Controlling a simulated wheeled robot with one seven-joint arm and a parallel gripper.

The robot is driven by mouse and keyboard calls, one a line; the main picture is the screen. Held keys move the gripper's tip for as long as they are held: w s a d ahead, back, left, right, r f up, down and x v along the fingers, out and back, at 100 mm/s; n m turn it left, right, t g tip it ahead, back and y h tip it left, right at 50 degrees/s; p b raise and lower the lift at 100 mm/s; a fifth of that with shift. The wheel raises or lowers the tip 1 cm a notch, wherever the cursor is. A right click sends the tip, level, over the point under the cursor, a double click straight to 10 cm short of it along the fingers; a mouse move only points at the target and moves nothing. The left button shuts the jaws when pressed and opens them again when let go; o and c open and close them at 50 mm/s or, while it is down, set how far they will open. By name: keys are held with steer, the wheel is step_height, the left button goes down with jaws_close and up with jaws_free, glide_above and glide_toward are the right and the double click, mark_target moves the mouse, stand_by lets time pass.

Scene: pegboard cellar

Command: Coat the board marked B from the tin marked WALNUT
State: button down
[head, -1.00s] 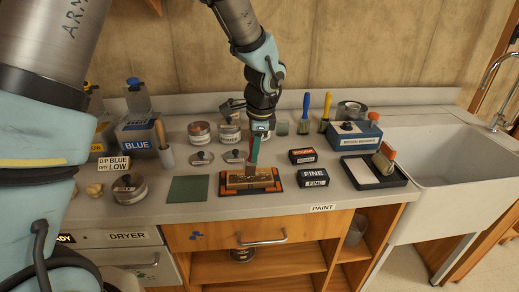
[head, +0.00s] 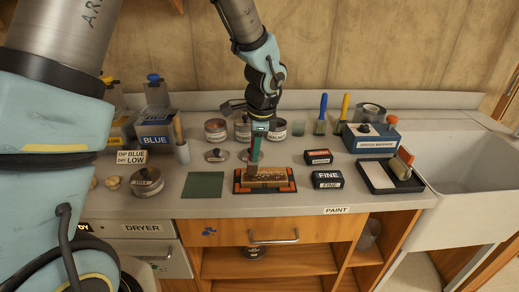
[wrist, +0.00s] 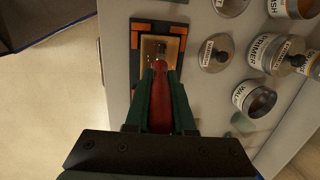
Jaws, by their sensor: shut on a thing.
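My gripper (head: 260,130) is shut on a brush with a red handle (wrist: 160,100), pointing down. In the head view the brush's lower end is at the left end of a tan wooden board (head: 268,178); I cannot tell whether it touches. The board lies in a black and orange holder (head: 238,187). It also shows in the wrist view (wrist: 149,75), with dark marks; its letter is not readable. The WALNUT tin (head: 277,132) stands behind the board, partly behind my gripper; in the wrist view it is open with dark contents (wrist: 262,101).
Other tins (head: 215,130) stand beside it, with loose lids (head: 216,155) in front. A green mat (head: 203,185) lies left of the holder. Black blocks marked FINE (head: 327,179) and a roller tray (head: 378,178) are at right, before the sink (head: 465,160).

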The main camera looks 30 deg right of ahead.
steer(key=a, duration=0.1)
steer(key=w+a, duration=0.1)
steer(key=shift+w+a, duration=0.15)
steer(key=shift+a, duration=0.25)
steer(key=shift+r+p, duration=0.35)
steer(key=shift+p, duration=0.2)
steer(key=shift+w+d+f, duration=0.1)
steer(key=shift+w+d, duration=0.25)
steer(key=shift+d, duration=0.45)
steer(key=shift+f, duration=0.25)
stand_by(0.4)
steer(key=shift+d, duration=0.1)
